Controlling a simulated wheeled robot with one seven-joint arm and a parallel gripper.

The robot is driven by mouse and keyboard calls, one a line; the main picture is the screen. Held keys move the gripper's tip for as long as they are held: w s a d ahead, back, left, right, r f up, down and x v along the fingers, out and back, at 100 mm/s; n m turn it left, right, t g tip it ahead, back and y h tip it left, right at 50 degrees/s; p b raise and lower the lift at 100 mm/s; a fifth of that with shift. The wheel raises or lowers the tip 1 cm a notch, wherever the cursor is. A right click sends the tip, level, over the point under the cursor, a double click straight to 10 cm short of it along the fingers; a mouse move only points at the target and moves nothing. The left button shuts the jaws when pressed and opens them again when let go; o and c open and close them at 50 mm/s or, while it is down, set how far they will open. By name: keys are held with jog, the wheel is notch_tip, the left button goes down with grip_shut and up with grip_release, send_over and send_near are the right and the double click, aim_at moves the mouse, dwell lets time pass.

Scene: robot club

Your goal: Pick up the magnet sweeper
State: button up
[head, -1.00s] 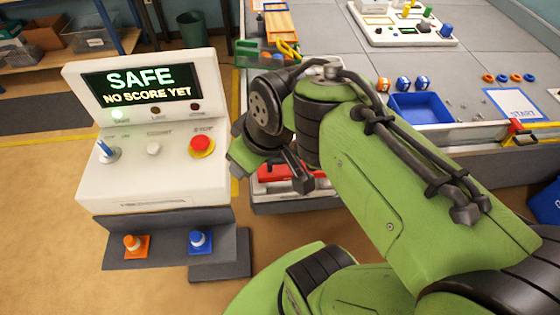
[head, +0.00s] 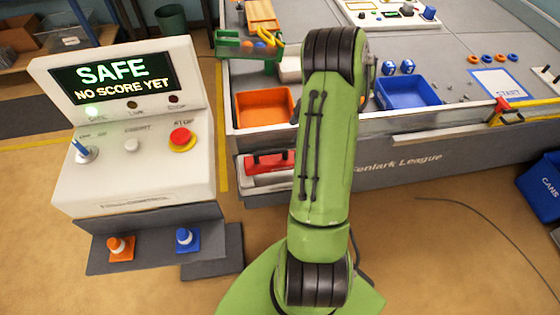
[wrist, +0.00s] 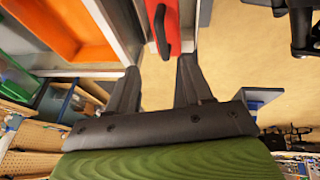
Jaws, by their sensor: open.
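A red body with a dark handle, which looks like the magnet sweeper (head: 268,162), sits in a pale holder at the front left of the field table. In the wrist view the red body (wrist: 174,42) and its black handle (wrist: 161,30) are at the top centre. My gripper (wrist: 157,76) is open and empty, its two fingers apart. The handle lies just beyond the gap between the fingertips, and I see no contact. In the head view my green arm hides the gripper and the right end of the red body.
An orange bin (head: 264,107) is set in the table just behind the holder, and a blue bin (head: 408,93) is to the right. The white control console (head: 135,180) stands close on the left. Bare floor (head: 420,250) is open at the front right.

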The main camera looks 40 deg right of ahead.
aim_at(279, 150)
jog(key=b+x, duration=0.2)
jog(key=x, duration=1.3)
jog(key=shift+a+f, duration=0.1)
jog(key=shift+f, duration=0.2)
jog(key=shift+s+r, duration=0.1)
grip_shut()
dwell(0.4)
